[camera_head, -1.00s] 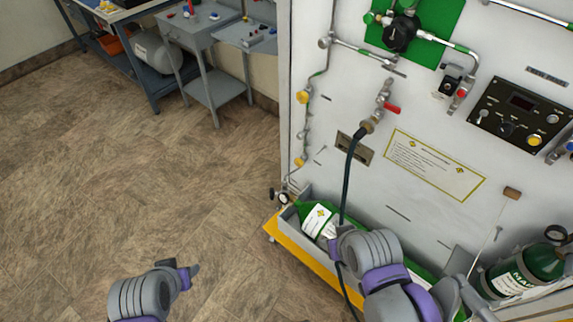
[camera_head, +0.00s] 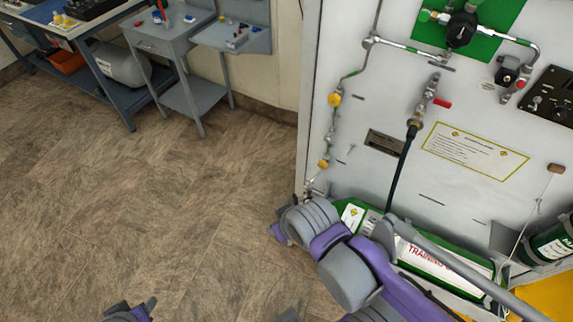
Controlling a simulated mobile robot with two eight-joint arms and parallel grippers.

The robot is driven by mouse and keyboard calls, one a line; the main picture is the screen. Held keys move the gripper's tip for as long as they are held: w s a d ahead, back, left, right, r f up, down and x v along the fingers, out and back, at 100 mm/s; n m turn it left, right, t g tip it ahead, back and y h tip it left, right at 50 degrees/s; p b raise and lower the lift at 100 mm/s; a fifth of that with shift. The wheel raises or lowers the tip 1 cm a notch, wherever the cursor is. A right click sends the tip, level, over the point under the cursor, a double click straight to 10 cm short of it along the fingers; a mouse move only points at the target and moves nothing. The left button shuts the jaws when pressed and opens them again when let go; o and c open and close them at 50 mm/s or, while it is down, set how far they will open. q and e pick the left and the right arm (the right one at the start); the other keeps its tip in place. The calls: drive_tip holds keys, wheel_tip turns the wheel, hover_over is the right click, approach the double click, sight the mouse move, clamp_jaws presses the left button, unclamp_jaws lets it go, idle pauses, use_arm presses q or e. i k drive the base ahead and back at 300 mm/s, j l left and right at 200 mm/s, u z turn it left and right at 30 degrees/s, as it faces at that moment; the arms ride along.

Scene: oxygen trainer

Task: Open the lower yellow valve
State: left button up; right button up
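The lower yellow valve (camera_head: 323,164) is a small yellow knob on the thin vertical pipe at the left edge of the white panel (camera_head: 465,205). The upper yellow valve (camera_head: 334,99) sits on the same pipe above it. My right gripper (camera_head: 279,232) is below and left of the lower valve in the picture, apart from it. Its fingers are mostly hidden by my own wrist, so their opening cannot be told. My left gripper (camera_head: 136,307) is at the bottom edge over the floor, with its fingertips apart and nothing between them.
A dark hose (camera_head: 398,178) hangs from a fitting with a red handle (camera_head: 442,103). The floor (camera_head: 130,200) at left is clear.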

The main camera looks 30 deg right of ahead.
sight(322, 165)
drive_tip(key=i+j+u, duration=0.15)
drive_tip(key=i, duration=0.25)
drive_tip(key=i+j+u, duration=0.15)
drive_tip(key=i+j, duration=0.15)
drive_tip(key=i+j+u, duration=0.2)
drive_tip(key=i, duration=0.35)
drive_tip(key=i+l+z, duration=0.1)
drive_tip(key=i+z, duration=0.2)
drive_tip(key=z, duration=0.15)
drive_tip(key=i+z, duration=0.45)
drive_tip(key=i+j+z, duration=0.1)
drive_tip(key=z, duration=0.35)
drive_tip(key=i+z, duration=0.15)
drive_tip(key=z, duration=0.25)
drive_tip(key=i+z, duration=0.15)
drive_tip(key=z, duration=0.3)
drive_tip(key=i+z, duration=0.15)
drive_tip(key=z, duration=0.25)
drive_tip(key=i+j+z, duration=0.1)
drive_tip(key=z, duration=0.3)
drive_tip(key=i+z, duration=0.15)
drive_tip(key=z, duration=0.25)
drive_tip(key=i+z, duration=0.15)
drive_tip(key=z, duration=0.2)
drive_tip(key=i+j+z, duration=0.1)
drive_tip(key=z, duration=0.3)
drive_tip(key=i+j+z, duration=0.1)
drive_tip(key=z, duration=0.3)
drive_tip(key=i+j+z, duration=0.3)
drive_tip(key=j+z, duration=0.2)
